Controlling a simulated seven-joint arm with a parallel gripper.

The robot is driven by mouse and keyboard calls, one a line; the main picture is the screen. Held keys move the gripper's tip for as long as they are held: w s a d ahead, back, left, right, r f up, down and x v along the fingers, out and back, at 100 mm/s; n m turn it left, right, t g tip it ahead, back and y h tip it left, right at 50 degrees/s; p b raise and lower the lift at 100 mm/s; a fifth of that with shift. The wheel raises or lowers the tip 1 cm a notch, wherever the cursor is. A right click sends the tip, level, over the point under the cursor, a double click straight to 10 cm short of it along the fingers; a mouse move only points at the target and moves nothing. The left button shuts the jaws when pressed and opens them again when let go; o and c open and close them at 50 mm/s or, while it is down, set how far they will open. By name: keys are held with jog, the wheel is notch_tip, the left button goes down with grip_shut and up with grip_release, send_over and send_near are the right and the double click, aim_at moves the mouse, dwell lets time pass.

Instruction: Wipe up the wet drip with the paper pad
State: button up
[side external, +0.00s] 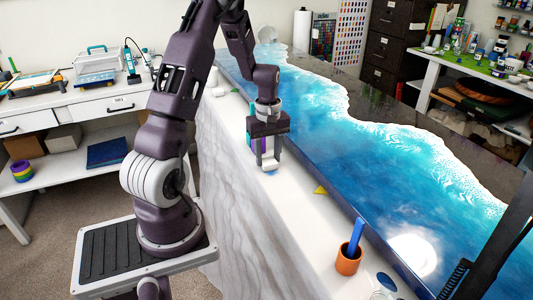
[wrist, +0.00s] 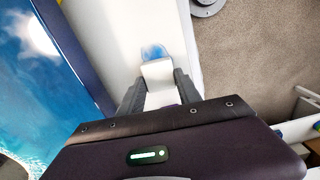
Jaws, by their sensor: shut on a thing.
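My gripper (side external: 268,163) is low over the white strip in front of the blue resin table in the side view. In the wrist view its two dark fingers (wrist: 160,92) are shut on the white paper pad (wrist: 158,74). A wet blue drip (wrist: 154,52) shows on the white surface just past the pad's far edge. The pad seems to cover part of it. I cannot tell whether the pad touches the surface.
The glossy blue resin slab (side external: 390,170) runs along one side of the white strip (side external: 290,215). A yellow triangular piece (side external: 320,190) and an orange cup (side external: 348,262) with a blue tool stand on the strip nearer the camera. The strip drops off to the floor.

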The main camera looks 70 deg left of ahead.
aim_at(274, 174)
jog(key=d, duration=0.4)
jog(key=shift+d+r, duration=0.1)
jog(key=shift+d, duration=0.2)
notch_tip(274, 174, up, 8)
dwell(0.4)
jog(key=shift+f, duration=0.2)
dwell(0.4)
